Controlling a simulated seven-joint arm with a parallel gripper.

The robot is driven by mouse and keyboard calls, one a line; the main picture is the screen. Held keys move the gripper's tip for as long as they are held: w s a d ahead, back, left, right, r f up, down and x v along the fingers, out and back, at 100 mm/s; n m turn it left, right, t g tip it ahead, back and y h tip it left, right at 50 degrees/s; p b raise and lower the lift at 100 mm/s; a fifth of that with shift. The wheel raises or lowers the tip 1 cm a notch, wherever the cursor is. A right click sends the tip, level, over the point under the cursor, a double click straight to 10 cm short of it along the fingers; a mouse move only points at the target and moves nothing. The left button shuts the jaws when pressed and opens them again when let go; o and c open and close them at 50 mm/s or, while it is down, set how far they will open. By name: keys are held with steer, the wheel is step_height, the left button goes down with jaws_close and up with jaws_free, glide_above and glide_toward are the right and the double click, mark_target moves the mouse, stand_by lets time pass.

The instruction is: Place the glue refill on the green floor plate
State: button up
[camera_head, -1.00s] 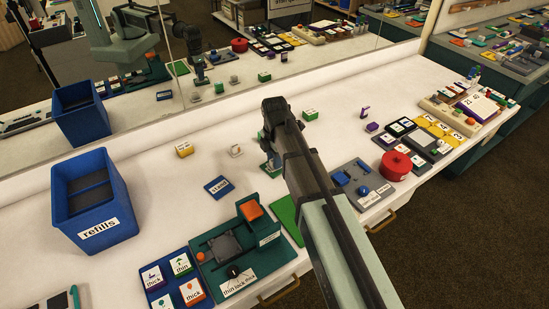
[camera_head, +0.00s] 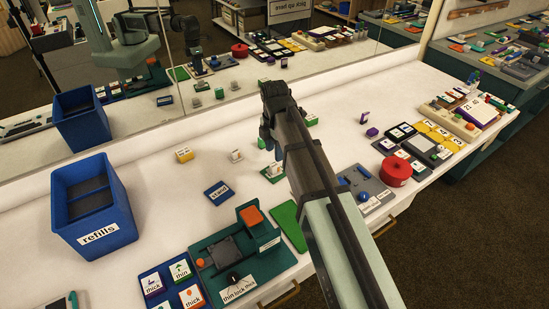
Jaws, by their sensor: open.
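The green floor plate (camera_head: 287,224) lies at the front of the table, partly hidden by my arm. My gripper (camera_head: 267,143) is over the middle of the table, open, with its fingertips partly hidden behind its own body. A small green piece with a white top (camera_head: 272,172) is on the table just below it, apart from the fingers. Small labelled pieces stand nearby: a yellow one (camera_head: 184,154), a white one (camera_head: 236,156) and a green one (camera_head: 311,119). Their labels are too small to read, so I cannot tell which is the glue refill.
A blue bin labelled refills (camera_head: 112,214) stands at the left. A teal fixture (camera_head: 214,279) and a blue tray of labelled blocks (camera_head: 160,297) are in front. A red round pot (camera_head: 396,170) is at the right. A mirror (camera_head: 220,60) runs along the back.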

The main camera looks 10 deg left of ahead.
mark_target(275, 165)
steer(key=shift+r, duration=2.65)
